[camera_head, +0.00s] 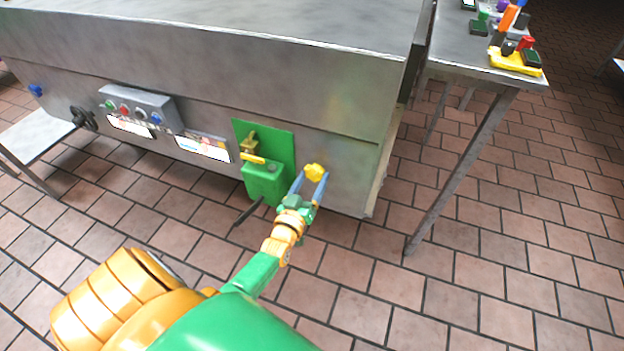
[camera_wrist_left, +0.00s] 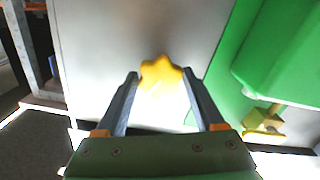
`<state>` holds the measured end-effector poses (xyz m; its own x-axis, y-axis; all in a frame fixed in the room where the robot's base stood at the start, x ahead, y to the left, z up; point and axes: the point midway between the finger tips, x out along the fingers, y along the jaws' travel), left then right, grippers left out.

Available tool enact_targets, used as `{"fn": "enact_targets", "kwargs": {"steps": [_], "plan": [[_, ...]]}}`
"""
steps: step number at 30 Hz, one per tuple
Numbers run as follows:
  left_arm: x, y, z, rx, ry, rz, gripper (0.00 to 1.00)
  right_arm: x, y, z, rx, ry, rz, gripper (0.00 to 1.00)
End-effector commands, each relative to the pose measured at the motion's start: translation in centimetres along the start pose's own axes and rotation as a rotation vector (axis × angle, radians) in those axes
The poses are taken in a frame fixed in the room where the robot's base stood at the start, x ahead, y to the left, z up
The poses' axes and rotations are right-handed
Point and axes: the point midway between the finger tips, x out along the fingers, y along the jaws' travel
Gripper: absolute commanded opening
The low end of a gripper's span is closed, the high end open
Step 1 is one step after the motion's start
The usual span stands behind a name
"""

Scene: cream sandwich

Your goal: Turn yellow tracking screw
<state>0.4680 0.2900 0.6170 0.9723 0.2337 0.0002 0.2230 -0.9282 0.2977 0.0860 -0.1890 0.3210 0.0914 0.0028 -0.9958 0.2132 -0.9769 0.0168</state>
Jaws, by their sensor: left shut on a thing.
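The yellow tracking screw (camera_head: 315,172) is a lobed knob on the front panel of the grey metal machine (camera_head: 345,150), near its right end. My left gripper (camera_head: 312,183) is at the knob, with its two blue-grey fingers on either side of it. In the left wrist view the knob (camera_wrist_left: 161,74) sits between the fingertips of the gripper (camera_wrist_left: 160,78), and the jaws are shut on it. The far side of the knob is hidden against the panel. My right gripper is not in view.
A green box (camera_head: 265,180) on a green plate (camera_head: 280,142) stands close left of the knob; it also shows in the left wrist view (camera_wrist_left: 285,60). A control box (camera_head: 140,106) is farther left. A metal table (camera_head: 480,70) with several small items stands at right.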

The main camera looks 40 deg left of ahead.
Motion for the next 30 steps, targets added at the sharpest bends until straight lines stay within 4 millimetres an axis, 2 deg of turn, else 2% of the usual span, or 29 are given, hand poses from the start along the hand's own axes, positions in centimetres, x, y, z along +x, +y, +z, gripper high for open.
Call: {"fn": "enact_targets", "kwargs": {"steps": [18, 19, 22, 30], "plan": [[-0.07, -0.05, 0.17, 0.04, -0.004, -0.001, 0.15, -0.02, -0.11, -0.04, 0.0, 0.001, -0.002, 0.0], [-0.07, -0.05, 0.17, 0.04, -0.004, -0.001, 0.73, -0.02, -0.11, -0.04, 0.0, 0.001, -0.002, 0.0], [-0.05, -0.04, 0.14, 0.04, -0.003, -0.001, 1.0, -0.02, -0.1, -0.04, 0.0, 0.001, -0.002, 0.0], [-0.48, -0.01, -0.01, 0.039, -0.002, 0.0, 1.0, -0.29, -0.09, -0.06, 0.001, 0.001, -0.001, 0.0]]}}
